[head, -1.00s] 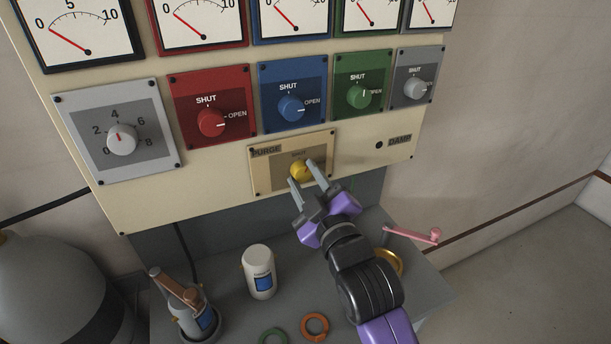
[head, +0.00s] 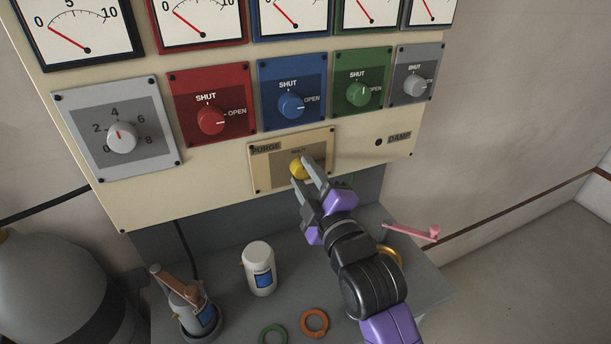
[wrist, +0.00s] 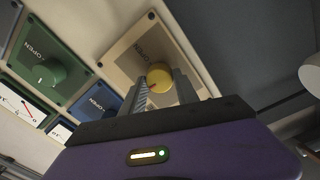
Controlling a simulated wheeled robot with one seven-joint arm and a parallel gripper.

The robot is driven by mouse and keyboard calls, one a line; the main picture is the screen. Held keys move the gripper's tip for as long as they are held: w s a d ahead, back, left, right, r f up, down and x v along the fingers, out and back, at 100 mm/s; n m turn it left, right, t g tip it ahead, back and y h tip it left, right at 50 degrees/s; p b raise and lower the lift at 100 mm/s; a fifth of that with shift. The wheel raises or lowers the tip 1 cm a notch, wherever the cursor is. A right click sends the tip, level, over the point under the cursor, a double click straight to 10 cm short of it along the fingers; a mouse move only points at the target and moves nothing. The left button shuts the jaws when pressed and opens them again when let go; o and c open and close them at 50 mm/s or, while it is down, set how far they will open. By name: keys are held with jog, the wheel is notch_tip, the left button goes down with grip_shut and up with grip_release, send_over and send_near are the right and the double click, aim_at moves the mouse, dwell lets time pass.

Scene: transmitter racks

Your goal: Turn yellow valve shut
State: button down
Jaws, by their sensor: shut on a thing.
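The yellow valve (head: 299,168) is a round knob on a tan plate (head: 262,180) marked PURGE, low on the cream panel. It also shows in the wrist view (wrist: 159,77), between my two fingers. My gripper (head: 303,178) reaches up from the lower right and is shut on the yellow valve, one finger on either side. The word SHUT is partly visible on the plate above the knob.
Red (head: 211,121), blue (head: 291,106) and green (head: 362,95) knobs sit above, with a grey one (head: 414,84) at right. On the grey shelf below are a white bottle (head: 259,270), an orange ring (head: 314,323), a green ring (head: 273,335) and a pink crank (head: 412,233).

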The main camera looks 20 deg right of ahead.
jog(key=c, duration=0.9)
grip_release()
jog(key=shift+s+f+b, duration=0.15)
jog(key=shift+s+b, duration=0.35)
jog(key=shift+s, duration=1.45)
jog(key=shift+s+f+b, duration=0.15)
jog(key=shift+s+b, duration=0.35)
jog(key=shift+s, duration=1.45)
